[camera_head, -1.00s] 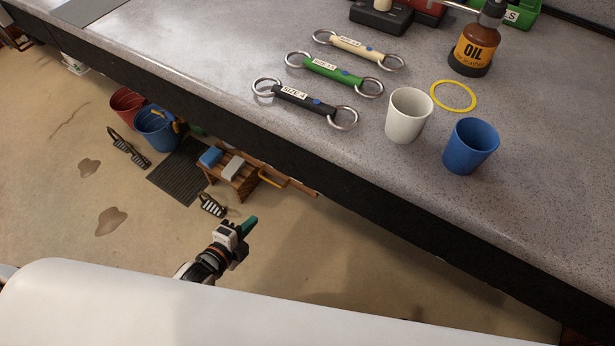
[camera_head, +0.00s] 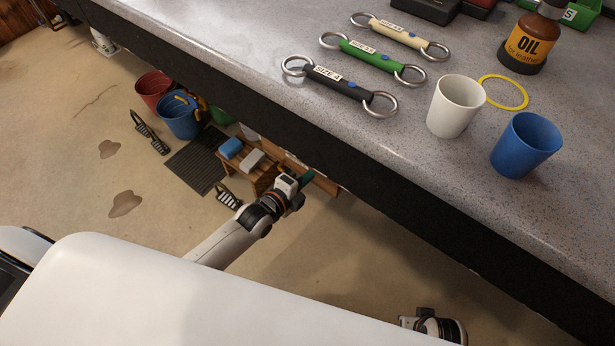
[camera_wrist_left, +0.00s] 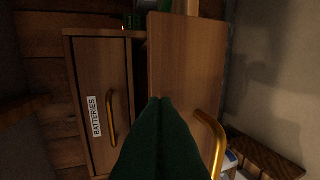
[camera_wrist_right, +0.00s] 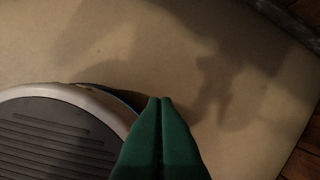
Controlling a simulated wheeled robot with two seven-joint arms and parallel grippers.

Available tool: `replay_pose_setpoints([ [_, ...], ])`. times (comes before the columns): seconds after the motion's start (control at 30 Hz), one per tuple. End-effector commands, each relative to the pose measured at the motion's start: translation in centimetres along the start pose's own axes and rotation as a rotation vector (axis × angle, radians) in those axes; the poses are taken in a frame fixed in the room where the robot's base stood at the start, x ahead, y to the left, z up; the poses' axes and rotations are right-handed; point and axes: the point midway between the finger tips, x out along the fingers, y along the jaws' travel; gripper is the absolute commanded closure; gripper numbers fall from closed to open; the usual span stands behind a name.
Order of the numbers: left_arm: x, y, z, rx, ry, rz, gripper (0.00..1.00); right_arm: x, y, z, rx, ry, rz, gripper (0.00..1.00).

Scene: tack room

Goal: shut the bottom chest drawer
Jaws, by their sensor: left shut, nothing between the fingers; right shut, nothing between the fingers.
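The bottom chest drawer (camera_wrist_left: 185,65) stands out from the chest in the left wrist view, with its wooden front near the camera and a brass handle (camera_wrist_left: 211,140) on it. That view is turned on its side. In the head view only a strip of the drawer (camera_head: 325,184) shows below the worktop edge. My left gripper (camera_head: 305,179) is shut and empty. Its green fingers (camera_wrist_left: 160,101) overlap the drawer front beside the handle; I cannot tell whether they touch it. My right gripper (camera_wrist_right: 160,100) is shut and empty over the floor, away from the chest.
A drawer labelled BATTERIES (camera_wrist_left: 103,100) sits farther back in the chest. The worktop (camera_head: 400,150) overhangs the drawer area. A wooden stool (camera_head: 262,180) with sponges, a dark mat (camera_head: 196,168) and buckets (camera_head: 180,118) stand nearby. Bare floor (camera_head: 130,170) lies to the left.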

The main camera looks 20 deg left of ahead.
Motion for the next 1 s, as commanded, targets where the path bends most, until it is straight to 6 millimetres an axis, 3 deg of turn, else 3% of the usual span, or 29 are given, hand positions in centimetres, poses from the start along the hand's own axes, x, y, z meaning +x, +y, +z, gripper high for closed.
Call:
replay_pose_setpoints([
  [0.53,1.3,0.3,0.0,0.000,0.000,0.000,1.00,-0.4,0.0,0.2,0.001,-0.001,-0.001,1.00],
  [0.8,6.9,1.9,0.0,0.002,-0.001,0.002,1.00,-4.6,-0.3,2.1,0.005,-0.032,-0.005,1.00],
  [1.0,8.8,2.6,0.0,0.001,-0.001,-0.001,1.00,-6.9,-0.4,2.6,0.007,-0.041,-0.007,1.00],
])
